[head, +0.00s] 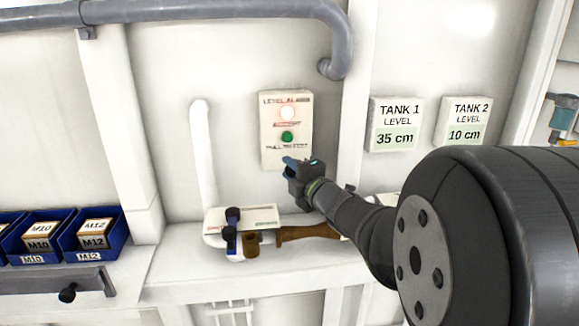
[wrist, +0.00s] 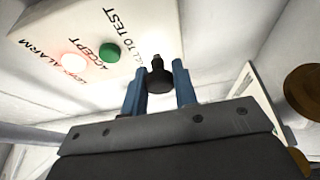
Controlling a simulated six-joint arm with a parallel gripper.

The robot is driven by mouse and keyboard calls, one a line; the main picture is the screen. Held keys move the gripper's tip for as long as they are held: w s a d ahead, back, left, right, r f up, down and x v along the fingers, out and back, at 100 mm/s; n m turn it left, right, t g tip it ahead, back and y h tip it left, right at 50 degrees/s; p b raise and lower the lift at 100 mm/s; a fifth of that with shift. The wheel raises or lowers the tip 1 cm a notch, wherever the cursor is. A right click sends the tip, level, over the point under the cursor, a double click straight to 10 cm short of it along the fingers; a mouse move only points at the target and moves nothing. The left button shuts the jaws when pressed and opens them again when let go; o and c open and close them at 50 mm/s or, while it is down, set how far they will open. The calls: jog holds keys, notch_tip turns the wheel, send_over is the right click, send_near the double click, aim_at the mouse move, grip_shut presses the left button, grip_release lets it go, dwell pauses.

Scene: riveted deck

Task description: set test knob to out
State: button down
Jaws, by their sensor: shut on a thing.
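The level alarm box (head: 271,148) is a pale panel on the wall, with a lit red lamp (head: 287,113) and a green accept button (head: 287,137). The black test knob (wrist: 158,79) is at the "pull to test" end of the box in the wrist view, with a narrower dark part on its box side. My gripper (wrist: 160,69) has its blue fingers on both sides of the knob, shut on it. In the head view my gripper (head: 291,162) is at the lower edge of the box and hides the knob.
Tank level signs (head: 396,124) hang to the right. Blue bins (head: 91,237) stand at left. A white pipe (head: 203,160) rises left of the box.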

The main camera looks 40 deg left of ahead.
jog(key=shift+s+d, duration=0.1)
jog(key=c, duration=1.2)
grip_release()
jog(key=shift+o, duration=0.2)
jog(key=v, duration=1.2)
jog(key=x, duration=1.3)
jog(key=shift+w+a, duration=0.5)
jog(key=shift+w, duration=0.25)
